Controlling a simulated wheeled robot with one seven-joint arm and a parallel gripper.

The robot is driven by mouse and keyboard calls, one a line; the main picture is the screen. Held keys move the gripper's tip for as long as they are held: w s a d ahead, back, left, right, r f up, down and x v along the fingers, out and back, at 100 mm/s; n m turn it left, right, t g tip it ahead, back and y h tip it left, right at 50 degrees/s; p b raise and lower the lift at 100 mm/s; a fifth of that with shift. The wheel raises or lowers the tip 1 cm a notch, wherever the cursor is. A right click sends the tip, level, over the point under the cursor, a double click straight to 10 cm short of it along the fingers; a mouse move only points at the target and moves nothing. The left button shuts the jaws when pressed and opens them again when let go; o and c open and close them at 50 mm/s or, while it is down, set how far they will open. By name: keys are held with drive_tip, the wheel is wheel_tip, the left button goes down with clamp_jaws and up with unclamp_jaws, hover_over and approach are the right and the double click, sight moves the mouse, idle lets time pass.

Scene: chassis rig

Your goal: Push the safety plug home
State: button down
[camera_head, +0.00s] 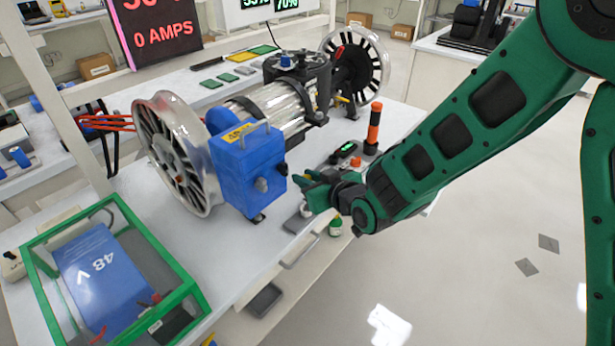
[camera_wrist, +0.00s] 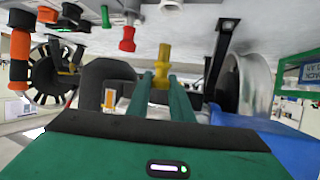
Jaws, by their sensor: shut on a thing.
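My gripper (camera_head: 308,183) is at the right of the blue box (camera_head: 240,172) on the motor rig, above the front edge of the bench. In the wrist view, my two green fingers (camera_wrist: 161,82) are shut on a yellow piece (camera_wrist: 162,62), which I take to be the safety plug. Its far end points toward the pale bench top. The plug's socket is not clear in either view. The blue box also shows at the lower right of the wrist view (camera_wrist: 265,130). In the head view my fingers mostly hide the held piece.
An orange-and-black post (camera_head: 374,128) stands behind my gripper. A red knob-like piece (camera_wrist: 127,40) is close to my fingers. A green-framed case (camera_head: 185,290) is at the front left. Open floor is at the right.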

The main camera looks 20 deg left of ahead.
drive_tip(key=shift+f, duration=2.15)
drive_tip(key=shift+f, duration=1.5)
idle(0.4)
drive_tip(key=c, duration=1.5)
unclamp_jaws()
drive_tip(key=shift+w+v, duration=0.2)
drive_tip(key=shift+v, duration=5.1)
drive_tip(key=shift+d, duration=0.15)
